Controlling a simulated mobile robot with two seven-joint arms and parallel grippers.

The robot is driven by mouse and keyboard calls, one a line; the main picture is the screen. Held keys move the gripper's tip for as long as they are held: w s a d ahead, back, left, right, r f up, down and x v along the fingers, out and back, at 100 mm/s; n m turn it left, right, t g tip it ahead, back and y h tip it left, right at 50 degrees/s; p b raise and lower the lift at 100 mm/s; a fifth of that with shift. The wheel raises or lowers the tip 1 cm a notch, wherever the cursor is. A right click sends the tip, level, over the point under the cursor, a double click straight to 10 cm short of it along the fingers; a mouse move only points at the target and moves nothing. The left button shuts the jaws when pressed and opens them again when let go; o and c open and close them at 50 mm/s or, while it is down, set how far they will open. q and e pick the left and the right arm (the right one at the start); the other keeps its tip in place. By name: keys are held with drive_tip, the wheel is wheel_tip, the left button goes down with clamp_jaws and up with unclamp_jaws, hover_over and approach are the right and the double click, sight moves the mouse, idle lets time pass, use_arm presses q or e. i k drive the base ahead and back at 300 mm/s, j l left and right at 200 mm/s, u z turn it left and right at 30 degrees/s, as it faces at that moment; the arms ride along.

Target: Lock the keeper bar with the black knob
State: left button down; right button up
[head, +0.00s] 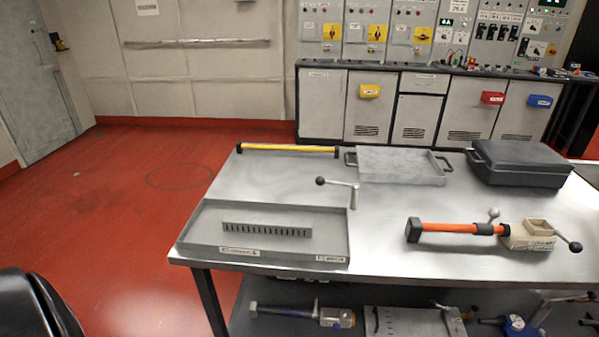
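A small grey crank with a black ball knob (320,181) stands on the steel table, behind the shallow grey tray (193,237). A second black knob (575,247) sits on a lever of the beige tool with the orange handle (459,229) at the right. No part is clearly recognisable as the keeper bar. A yellow bar with black ends (288,148) lies along the table's back edge. Neither of my grippers is in view.
A slotted dark strip (266,229) lies in the shallow tray. A grey two-handled tray (401,166) and a black case (519,163) stand at the back. Several tools lie on the lower shelf. Red floor (130,225) is open at left; cabinets (370,123) stand behind.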

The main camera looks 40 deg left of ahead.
sight(319, 181)
drive_tip(key=i+j+u, duration=0.25)
drive_tip(key=i+j, duration=0.25)
drive_tip(key=i+j+u, duration=0.25)
drive_tip(key=i, duration=0.25)
drive_tip(key=j, duration=0.1)
